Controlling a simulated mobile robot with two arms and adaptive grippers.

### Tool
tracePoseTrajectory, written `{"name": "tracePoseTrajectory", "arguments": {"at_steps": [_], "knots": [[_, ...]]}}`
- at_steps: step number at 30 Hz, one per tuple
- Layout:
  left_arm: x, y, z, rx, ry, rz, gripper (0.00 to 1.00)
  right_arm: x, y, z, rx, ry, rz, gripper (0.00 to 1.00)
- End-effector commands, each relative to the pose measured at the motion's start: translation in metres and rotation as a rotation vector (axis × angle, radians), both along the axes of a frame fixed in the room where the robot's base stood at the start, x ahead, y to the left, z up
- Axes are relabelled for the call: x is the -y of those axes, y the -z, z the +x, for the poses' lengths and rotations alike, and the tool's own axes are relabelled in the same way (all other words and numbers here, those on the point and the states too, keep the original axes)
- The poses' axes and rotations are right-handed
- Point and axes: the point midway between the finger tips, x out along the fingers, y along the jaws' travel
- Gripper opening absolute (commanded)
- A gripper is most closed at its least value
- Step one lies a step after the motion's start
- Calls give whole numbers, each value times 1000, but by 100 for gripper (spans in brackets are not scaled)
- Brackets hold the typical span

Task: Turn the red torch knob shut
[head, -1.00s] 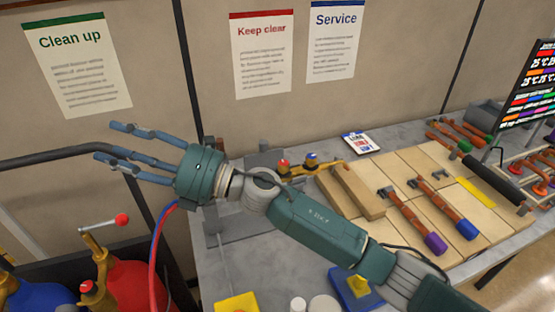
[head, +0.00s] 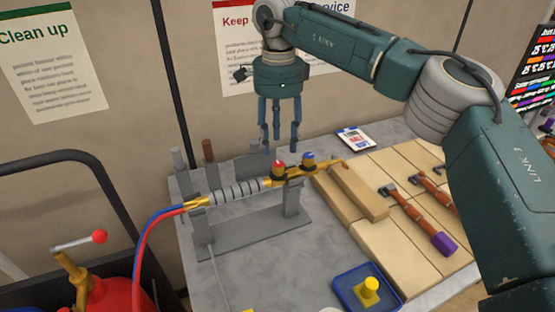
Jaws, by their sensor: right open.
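I cannot tell whether a fingertip touches the knob. My left gripper is not in view.
Wooden blocks (head: 355,190) lie right of the torch. A hammer with a purple end (head: 430,232) lies on boards. A blue tray (head: 366,289) with a yellow piece is at the front. A red cylinder (head: 108,290) stands at the lower left.

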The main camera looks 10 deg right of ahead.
Motion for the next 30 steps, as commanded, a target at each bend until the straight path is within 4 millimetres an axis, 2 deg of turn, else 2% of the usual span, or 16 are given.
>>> {"name": "tracePoseTrajectory", "arguments": {"at_steps": [6,12,23,26,30], "knots": [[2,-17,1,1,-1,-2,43,0,40,-1,-5,-1,2,43],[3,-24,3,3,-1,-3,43,-1,64,-1,-2,-1,2,43],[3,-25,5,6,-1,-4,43,-1,72,0,-1,0,4,43],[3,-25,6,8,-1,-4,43,-1,72,0,-1,0,4,27],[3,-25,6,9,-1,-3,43,-1,72,0,-1,-1,4,0]]}}
